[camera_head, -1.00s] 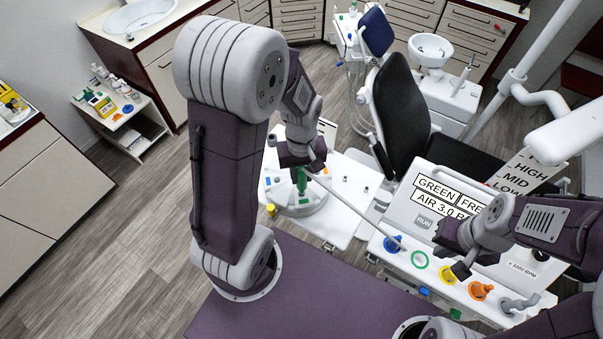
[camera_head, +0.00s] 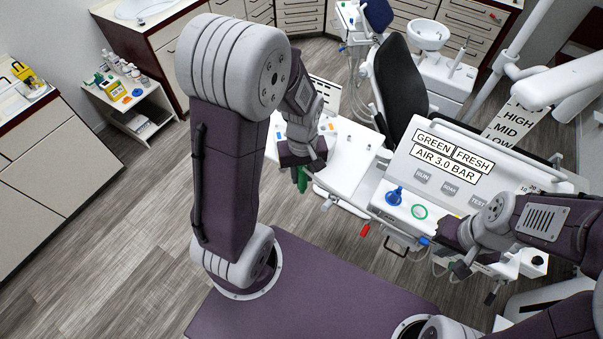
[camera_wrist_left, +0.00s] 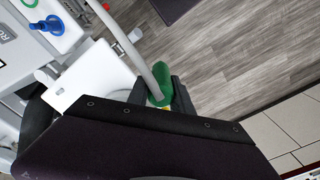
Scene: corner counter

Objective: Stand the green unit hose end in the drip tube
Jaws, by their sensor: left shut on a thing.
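My left gripper (camera_head: 302,163) is shut on a green piece, the hose end (camera_head: 302,181), held hanging below the fingers over the floor. In the left wrist view the green hose end (camera_wrist_left: 162,80) sits at the dark fingers, and a grey tube-like length (camera_wrist_left: 128,42) runs from it to the upper left. My right gripper (camera_head: 455,254) is in front of the white unit with its fingers apart, nothing visible between them. I cannot clearly pick out the drip tube; the left arm hides part of the area behind it.
The white unit panel (camera_head: 408,165) carries a blue fitting (camera_head: 394,196) and a green ring (camera_head: 419,211). A dark chair (camera_head: 399,85) stands behind. A small white cart (camera_head: 143,120) with bottles is at left. Wood floor between cart and my arm is clear.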

